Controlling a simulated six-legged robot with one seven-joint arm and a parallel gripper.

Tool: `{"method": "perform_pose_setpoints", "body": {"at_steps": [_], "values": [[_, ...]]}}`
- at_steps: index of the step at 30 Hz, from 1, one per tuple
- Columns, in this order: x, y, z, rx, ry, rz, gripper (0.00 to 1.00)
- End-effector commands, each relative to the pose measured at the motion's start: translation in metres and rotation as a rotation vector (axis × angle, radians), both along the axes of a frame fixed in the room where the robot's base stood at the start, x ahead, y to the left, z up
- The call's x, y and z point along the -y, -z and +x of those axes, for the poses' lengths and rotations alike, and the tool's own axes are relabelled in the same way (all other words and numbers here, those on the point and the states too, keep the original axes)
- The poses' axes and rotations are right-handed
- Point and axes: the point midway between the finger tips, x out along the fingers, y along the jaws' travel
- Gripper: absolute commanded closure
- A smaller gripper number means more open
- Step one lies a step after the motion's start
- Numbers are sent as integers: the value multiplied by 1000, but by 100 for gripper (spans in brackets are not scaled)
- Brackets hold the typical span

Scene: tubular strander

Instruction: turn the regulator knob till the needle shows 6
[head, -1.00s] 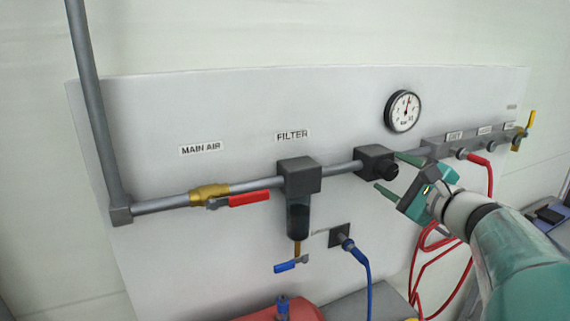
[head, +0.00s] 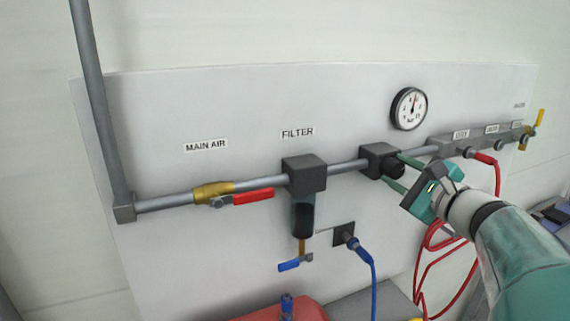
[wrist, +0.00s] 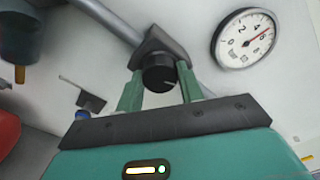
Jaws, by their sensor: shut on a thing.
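The black regulator knob (wrist: 158,77) sits on the front of the dark regulator block (head: 380,157) on the wall pipe. My gripper (head: 393,171) is at the knob, its two green fingers on either side of it and shut on it. A pale line shows on the knob's face in the wrist view. The round white gauge (head: 408,109) is on the panel above the regulator. It also shows in the wrist view (wrist: 243,40), where its red needle points up and right, between 4 and 6, nearer the 6.
Left along the pipe are the filter (head: 304,175) and the red main air lever (head: 253,198). To the right is a manifold (head: 450,144) with a red hose (head: 485,158). A blue hose (head: 368,265) hangs below.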

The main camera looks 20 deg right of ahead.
Motion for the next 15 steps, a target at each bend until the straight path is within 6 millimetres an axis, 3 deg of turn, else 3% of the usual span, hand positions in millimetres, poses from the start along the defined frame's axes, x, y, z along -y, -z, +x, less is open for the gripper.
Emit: {"method": "perform_pose_setpoints", "body": {"at_steps": [11, 12, 15], "values": [[0, 0, 1, -1, -1, 49, 86], [0, 0, 1, -1, -1, 49, 59], [0, 0, 1, -1, -1, 49, 41]]}}
